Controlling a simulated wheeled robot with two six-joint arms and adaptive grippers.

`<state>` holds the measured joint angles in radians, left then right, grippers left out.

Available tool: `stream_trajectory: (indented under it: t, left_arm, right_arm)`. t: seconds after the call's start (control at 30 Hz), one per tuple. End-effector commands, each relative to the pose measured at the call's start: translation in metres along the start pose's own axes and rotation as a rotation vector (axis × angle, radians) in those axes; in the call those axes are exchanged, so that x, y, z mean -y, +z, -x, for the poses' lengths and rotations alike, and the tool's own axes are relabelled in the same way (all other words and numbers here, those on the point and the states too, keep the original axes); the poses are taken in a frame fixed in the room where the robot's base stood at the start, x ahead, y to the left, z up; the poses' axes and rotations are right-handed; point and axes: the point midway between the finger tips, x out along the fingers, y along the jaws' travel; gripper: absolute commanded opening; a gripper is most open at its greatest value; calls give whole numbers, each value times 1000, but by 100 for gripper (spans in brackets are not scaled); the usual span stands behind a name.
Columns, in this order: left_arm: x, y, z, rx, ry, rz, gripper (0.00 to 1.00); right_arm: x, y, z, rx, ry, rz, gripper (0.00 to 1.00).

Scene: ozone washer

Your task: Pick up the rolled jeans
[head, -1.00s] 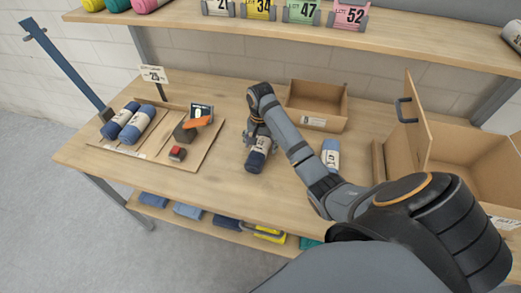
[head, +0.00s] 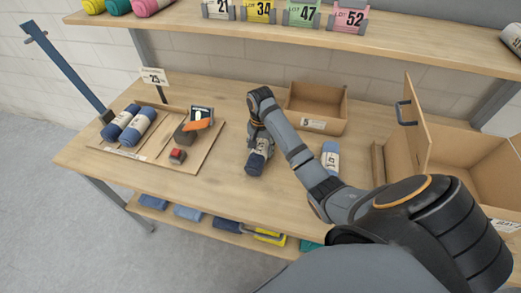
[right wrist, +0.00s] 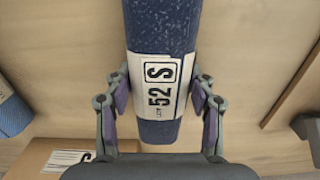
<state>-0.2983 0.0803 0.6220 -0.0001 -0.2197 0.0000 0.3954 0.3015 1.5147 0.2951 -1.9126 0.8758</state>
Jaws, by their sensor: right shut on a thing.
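A dark blue rolled pair of jeans (head: 256,162) with a white paper band lies at the middle of the wooden table. In the right wrist view the roll (right wrist: 162,28) runs away from me between the fingers, and its band reads 52 S. My right gripper (head: 259,146) is over the roll. In the right wrist view my right gripper (right wrist: 159,88) is shut on the roll, with a purple pad against each side at the band. I cannot tell whether the roll is clear of the table. My left gripper is not in view.
A light blue roll (head: 330,158) lies right of my forearm. An open cardboard box (head: 316,106) is behind it; a larger box (head: 465,158) stands at the right. A wooden board (head: 205,157) at the left holds two blue rolls (head: 131,122) and small tools. A shelf (head: 330,40) overhangs the back.

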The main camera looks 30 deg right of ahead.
Motion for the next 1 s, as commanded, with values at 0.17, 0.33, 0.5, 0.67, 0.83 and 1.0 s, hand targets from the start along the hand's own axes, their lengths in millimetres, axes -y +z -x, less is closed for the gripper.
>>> stream_trajectory:
  t: [0.17, 0.33, 0.5, 0.67, 0.83, 1.0]
  left_arm:
    - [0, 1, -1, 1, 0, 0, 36]
    - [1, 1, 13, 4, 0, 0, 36]
    - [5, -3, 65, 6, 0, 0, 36]
    - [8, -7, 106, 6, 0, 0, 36]
    - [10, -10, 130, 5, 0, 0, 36]
    - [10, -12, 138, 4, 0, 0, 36]
  right_arm:
    - [1, -1, 11, -4, -3, 0, 9]
    - [-2, 4, 46, -2, 0, 1, 9]
    - [-13, 31, 87, 0, 1, 2, 9]
    - [-28, 66, 113, 3, 1, 3, 9]
    - [-43, 103, 125, 2, 0, 2, 9]
    - [-52, 123, 130, 0, -2, 1, 9]
